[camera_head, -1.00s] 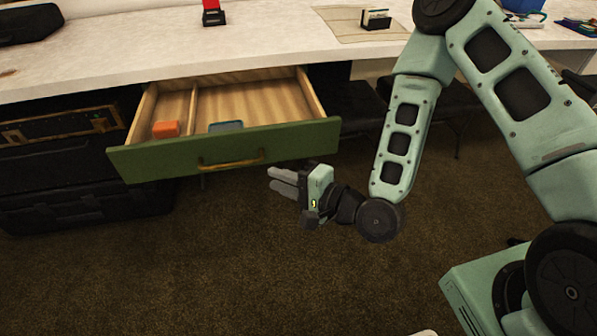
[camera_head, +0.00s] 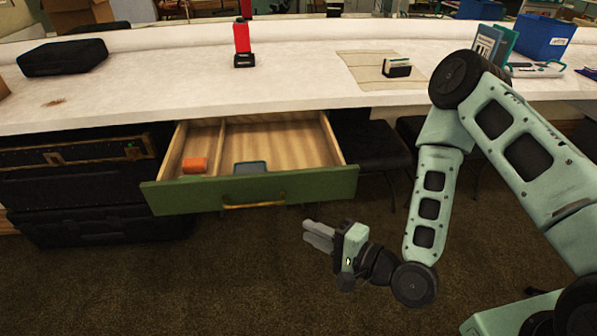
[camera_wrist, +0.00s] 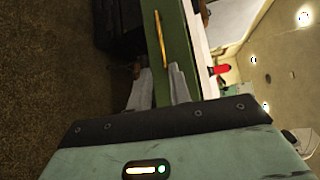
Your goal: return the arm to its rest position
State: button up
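My gripper (camera_head: 306,234) hangs below and in front of the drawer, over the carpet, with its fingers pointing left. In the wrist view its two fingers (camera_wrist: 158,88) stand apart with nothing between them, so it is open and empty. The green-fronted wooden drawer (camera_head: 312,184) is pulled out beneath the counter. Its brass handle (camera_head: 254,205) is clear of the fingers, and the handle also shows beyond them in the wrist view (camera_wrist: 160,38). An orange block (camera_head: 194,166) lies in the drawer's left compartment and a blue-grey item (camera_head: 250,168) in the right one.
The white counter (camera_head: 300,92) spans the back, bearing a red bottle-like object (camera_head: 242,38), a black case (camera_head: 64,57), a card holder (camera_head: 397,68) on a mat and a blue bin (camera_head: 543,36). Black chairs (camera_head: 372,150) stand under it. The carpet in front is clear.

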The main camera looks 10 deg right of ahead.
jog(key=s+d+r+n+g+h, duration=0.2)
jog(key=s+r+n+g+h, duration=0.35)
jog(key=s+r+n, duration=0.3)
jog(key=s+d+r+n+g+h, duration=0.2)
jog(key=s+r+n+g+h, duration=0.4)
jog(key=r+n, duration=0.35)
notch_tip(320, 180, up, 14)
jog(key=s+p, duration=0.1)
jog(key=p, duration=1.3)
jog(key=shift+s+n+y+p, duration=0.25)
jog(key=shift+n+y+p, duration=0.05)
jog(key=shift+y+p, duration=0.05)
jog(key=shift+f, duration=0.1)
dwell(2.1)
